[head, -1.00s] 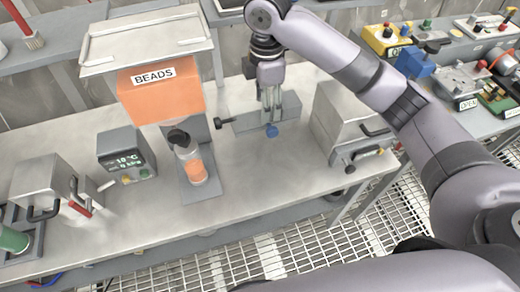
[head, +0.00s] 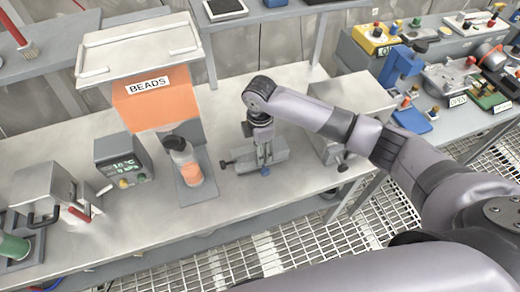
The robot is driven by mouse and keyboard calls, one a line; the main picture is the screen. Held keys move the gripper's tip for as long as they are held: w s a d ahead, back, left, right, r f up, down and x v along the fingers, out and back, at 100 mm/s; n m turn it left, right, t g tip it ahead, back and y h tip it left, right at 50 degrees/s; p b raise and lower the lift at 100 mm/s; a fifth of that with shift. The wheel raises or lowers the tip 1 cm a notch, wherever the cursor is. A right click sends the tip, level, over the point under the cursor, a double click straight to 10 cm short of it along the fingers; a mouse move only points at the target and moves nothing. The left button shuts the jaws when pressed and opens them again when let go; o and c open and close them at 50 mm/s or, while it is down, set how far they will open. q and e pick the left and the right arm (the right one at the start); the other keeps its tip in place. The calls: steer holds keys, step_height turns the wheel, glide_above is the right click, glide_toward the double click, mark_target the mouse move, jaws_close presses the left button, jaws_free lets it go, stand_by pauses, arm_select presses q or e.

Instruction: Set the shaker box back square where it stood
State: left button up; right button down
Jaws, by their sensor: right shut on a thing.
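A low grey block (head: 240,160) with a black knob at its left end and a blue knob in front is in the middle of the head view, over the steel bench. I take it for the shaker box, but no label shows. My right gripper (head: 264,155) points down onto its middle and is shut on it. The fingers hide part of the block, and I cannot tell whether it touches the bench. It looks slightly turned against the bench edge. My left gripper is not in view.
A bottle (head: 191,170) stands on a grey plate before the orange BEADS hopper (head: 150,105). A display unit (head: 124,165) stands to the left. A metal box (head: 345,95) is at right, partly behind my right arm. Bare bench (head: 225,205) lies in front of the block.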

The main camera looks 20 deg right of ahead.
steer(key=shift+f, duration=0.8)
steer(key=shift+f, duration=0.1)
steer(key=c, duration=0.8)
jaws_free()
steer(key=shift+o, duration=0.2)
step_height(320, 180, up, 12)
steer(key=b, duration=0.1)
steer(key=shift+a, duration=0.1)
